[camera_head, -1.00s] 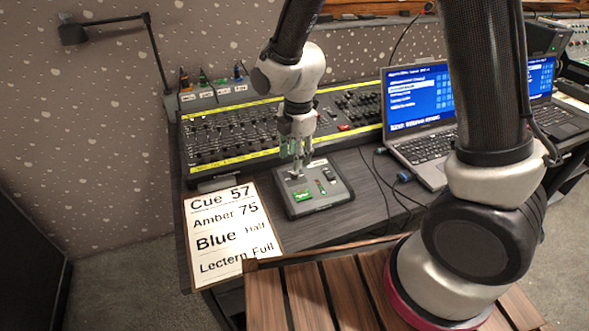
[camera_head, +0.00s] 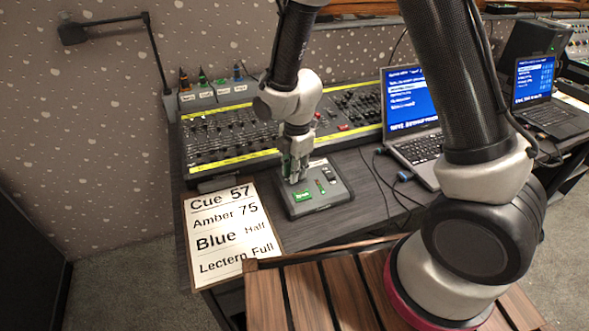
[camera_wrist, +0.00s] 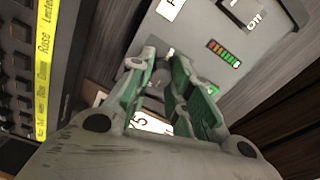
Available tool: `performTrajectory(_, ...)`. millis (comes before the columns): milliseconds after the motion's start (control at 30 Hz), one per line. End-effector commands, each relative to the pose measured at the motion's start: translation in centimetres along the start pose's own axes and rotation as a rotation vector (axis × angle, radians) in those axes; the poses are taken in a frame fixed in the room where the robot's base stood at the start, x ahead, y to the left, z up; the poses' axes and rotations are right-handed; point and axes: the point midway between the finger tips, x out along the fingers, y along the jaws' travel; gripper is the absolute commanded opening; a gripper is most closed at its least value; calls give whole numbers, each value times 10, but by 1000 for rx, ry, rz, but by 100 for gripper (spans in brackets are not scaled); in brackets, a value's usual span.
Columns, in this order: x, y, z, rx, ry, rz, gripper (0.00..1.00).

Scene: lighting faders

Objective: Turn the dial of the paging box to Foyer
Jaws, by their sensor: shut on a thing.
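The paging box (camera_head: 337,196) is a small grey box on the desk in front of the lighting console. It bears a green label or display (camera_head: 302,196), a small level meter (camera_head: 320,186) and a black switch (camera_head: 329,173). My gripper (camera_head: 293,181) points down over the left part of the box and is shut on its dial. In the wrist view, my gripper's green-padded fingers (camera_wrist: 162,75) close around the dial, which they mostly hide. The dial's pointer and position names cannot be read. The coloured meter (camera_wrist: 224,53) shows beside the fingers.
The fader console (camera_head: 235,142) stands just behind the box. A cue sheet (camera_head: 228,231) lies at the left, close to it. A laptop (camera_head: 412,110) and cables are at the right. A slatted wooden surface (camera_head: 315,293) is in front.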

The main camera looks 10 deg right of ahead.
Motion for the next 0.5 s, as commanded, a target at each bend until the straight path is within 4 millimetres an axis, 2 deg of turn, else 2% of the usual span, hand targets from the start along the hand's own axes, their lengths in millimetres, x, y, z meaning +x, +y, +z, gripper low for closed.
performTrajectory(267,0,0,0,32,2,2,0)
performTrajectory(500,0,0,0,161,9,6,0)
